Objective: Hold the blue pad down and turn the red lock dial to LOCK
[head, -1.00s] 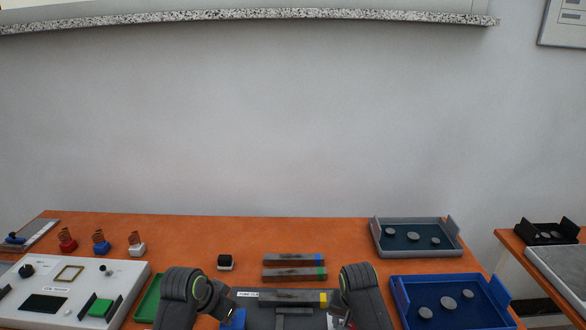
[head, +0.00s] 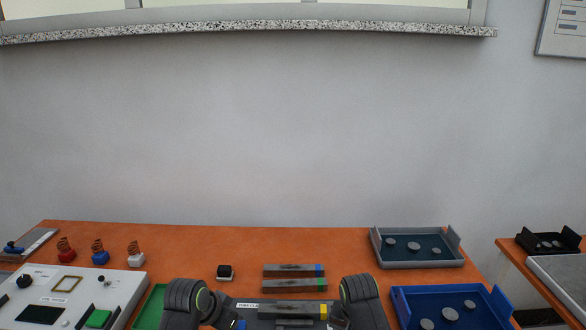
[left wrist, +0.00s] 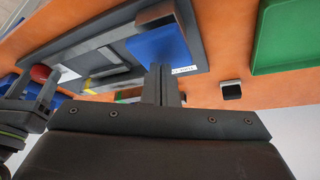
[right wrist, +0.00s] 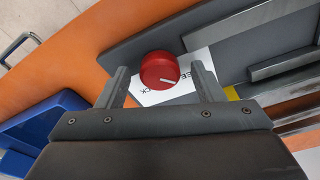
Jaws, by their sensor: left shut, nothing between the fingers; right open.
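The blue pad (left wrist: 158,47) lies on the grey fixture (left wrist: 205,40). In the head view only a sliver of it shows at the bottom edge. My left gripper (left wrist: 160,70) is shut and empty, with its fingertips over the pad's edge; I cannot tell whether they touch. The red lock dial (right wrist: 160,70) sits on a white label (right wrist: 200,66) with partly hidden lettering. Its white line points toward the "EE" letters. My right gripper (right wrist: 158,74) is open, with a finger on either side of the dial. It also shows at the left wrist view's edge.
Metal bars (head: 294,270) lie behind the fixture. A blue tray (head: 479,293) and a grey tray (head: 420,263) with discs stand at right. A small black-and-white block (head: 224,271) stands behind.

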